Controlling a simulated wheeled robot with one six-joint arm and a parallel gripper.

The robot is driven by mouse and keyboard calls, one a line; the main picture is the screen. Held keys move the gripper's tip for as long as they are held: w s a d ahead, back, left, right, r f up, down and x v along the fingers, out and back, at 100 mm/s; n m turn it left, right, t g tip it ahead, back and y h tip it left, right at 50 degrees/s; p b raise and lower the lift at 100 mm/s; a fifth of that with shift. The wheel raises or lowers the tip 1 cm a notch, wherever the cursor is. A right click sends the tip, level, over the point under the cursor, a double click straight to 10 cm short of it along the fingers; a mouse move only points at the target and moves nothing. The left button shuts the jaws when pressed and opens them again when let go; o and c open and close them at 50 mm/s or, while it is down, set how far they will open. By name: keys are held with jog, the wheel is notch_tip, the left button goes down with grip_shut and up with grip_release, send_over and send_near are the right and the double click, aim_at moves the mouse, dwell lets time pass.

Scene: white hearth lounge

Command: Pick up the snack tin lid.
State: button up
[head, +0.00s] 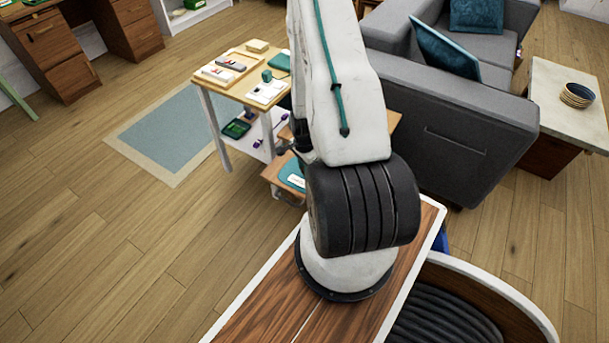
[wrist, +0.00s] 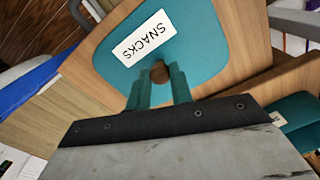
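The snack tin lid (wrist: 198,42) is a teal rounded panel with a white SNACKS label and a round brown knob (wrist: 160,72). It lies on a light wooden surface (wrist: 247,40). In the head view, a teal piece with a white label (head: 291,174), apparently this lid, shows partly behind my arm. My gripper (wrist: 159,80) has two teal fingers pointing at the lid, one on each side of the knob. A gap shows between the fingers, with the knob at their tips. I cannot tell whether they touch it. My gripper is hidden in the head view.
Another teal item (wrist: 293,112) lies at the right of the wrist view. A wooden-topped side table (head: 238,92) with several small items stands close by on the left. A grey sofa (head: 450,120) stands to the right. Open floor (head: 90,240) lies at the left.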

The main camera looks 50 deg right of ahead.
grip_shut()
jog(key=shift+r, duration=0.1)
